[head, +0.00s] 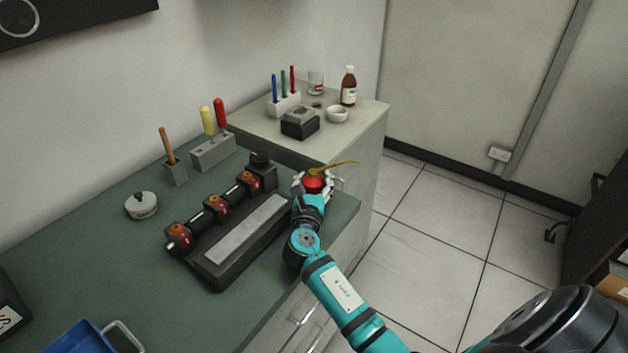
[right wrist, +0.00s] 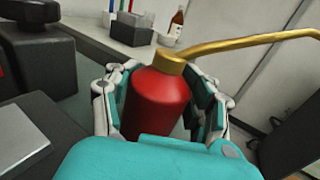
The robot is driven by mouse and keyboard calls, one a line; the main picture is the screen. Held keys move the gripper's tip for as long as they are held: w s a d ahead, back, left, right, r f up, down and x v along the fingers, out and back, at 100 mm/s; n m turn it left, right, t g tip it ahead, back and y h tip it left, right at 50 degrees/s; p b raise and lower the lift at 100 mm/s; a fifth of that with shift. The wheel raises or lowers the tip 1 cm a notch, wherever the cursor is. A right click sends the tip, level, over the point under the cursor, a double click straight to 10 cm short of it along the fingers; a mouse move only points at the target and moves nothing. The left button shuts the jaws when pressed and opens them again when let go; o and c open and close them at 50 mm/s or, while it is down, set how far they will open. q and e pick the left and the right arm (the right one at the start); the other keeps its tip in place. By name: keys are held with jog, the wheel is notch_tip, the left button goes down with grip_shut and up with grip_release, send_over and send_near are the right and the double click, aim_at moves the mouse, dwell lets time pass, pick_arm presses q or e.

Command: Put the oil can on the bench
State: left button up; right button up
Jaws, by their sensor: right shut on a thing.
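The oil can (head: 314,183) is red with a brass cap and a long thin brass spout pointing right. My right gripper (head: 318,182) is shut around its body, at the right end of the green bench (head: 100,240). In the right wrist view the red oil can (right wrist: 158,100) stands roughly upright between the two fingers of the right gripper (right wrist: 160,105). Its base is hidden, so I cannot tell whether it touches the bench. My left gripper is not in view.
A black machine with red-and-black parts (head: 225,225) stands left of the gripper. Behind is a lower pale cabinet (head: 350,125) with a brown bottle (head: 348,86), a white bowl (head: 337,114) and a dark box (head: 300,122). A round tin (head: 141,205) and a blue tray (head: 85,340) sit on the bench.

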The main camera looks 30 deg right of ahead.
jog(key=o, duration=1.2)
jog(key=shift+a, duration=0.1)
jog(key=b+v, duration=0.1)
jog(key=v, duration=1.1)
jog(key=shift+r, duration=0.1)
